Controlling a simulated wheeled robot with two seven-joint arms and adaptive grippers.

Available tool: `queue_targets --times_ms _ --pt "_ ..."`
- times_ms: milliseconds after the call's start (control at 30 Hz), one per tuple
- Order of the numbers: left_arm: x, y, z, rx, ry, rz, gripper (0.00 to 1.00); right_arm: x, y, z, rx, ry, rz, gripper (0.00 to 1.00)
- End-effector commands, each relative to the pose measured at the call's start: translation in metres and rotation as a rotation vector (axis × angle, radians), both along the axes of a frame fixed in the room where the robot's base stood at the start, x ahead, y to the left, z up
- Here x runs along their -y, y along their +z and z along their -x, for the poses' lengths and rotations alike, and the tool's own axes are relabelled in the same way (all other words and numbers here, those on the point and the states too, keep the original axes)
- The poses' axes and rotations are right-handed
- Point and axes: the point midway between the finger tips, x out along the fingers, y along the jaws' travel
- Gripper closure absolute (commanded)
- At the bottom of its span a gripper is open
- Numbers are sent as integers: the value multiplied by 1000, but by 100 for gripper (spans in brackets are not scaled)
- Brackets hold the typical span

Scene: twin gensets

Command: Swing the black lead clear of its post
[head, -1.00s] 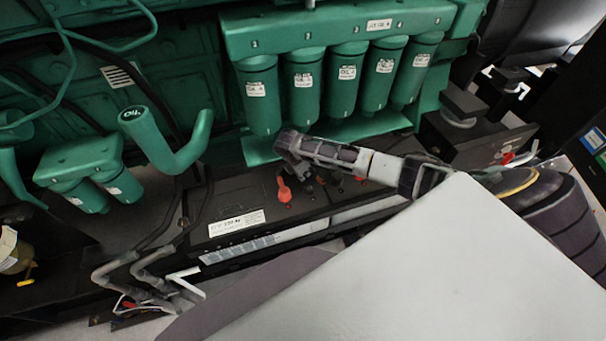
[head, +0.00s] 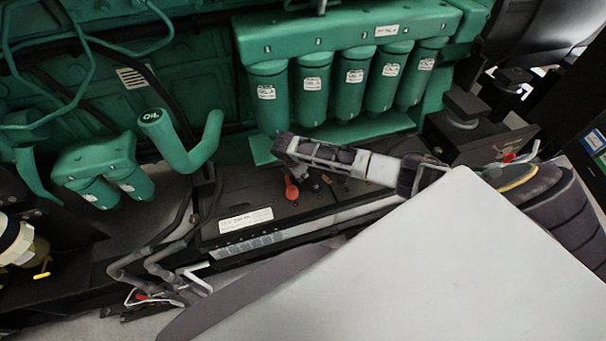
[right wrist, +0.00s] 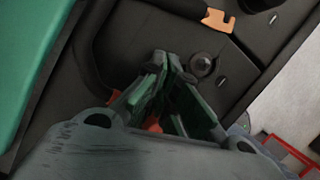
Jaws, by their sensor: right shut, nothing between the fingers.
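My right gripper (head: 284,148) reaches in from the right above the black battery (head: 205,240), below the green filters. Its fingers are shut and empty. In the right wrist view the closed fingertips (right wrist: 168,60) are beside a round metal post (right wrist: 203,65), which has nothing visible on it. An orange lug (right wrist: 217,21) lies farther up. A red terminal cap (head: 291,190) stands on the battery just below my gripper. My left gripper is not in view.
Several green filters (head: 309,90) hang close behind my right gripper, and a green oil filler pipe (head: 185,150) rises to the left. Grey hoses (head: 160,270) are at the lower left. A large pale panel (head: 430,270) covers the lower right.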

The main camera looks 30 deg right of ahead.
Motion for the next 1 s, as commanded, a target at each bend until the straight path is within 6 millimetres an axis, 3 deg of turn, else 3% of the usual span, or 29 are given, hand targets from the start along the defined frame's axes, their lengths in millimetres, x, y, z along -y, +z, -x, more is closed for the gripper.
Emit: queue_targets --times_ms 600,1000 --pt "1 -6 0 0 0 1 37 -23 74 3 1 0 1 100" --pt "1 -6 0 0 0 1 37 -26 84 3 0 0 1 100"
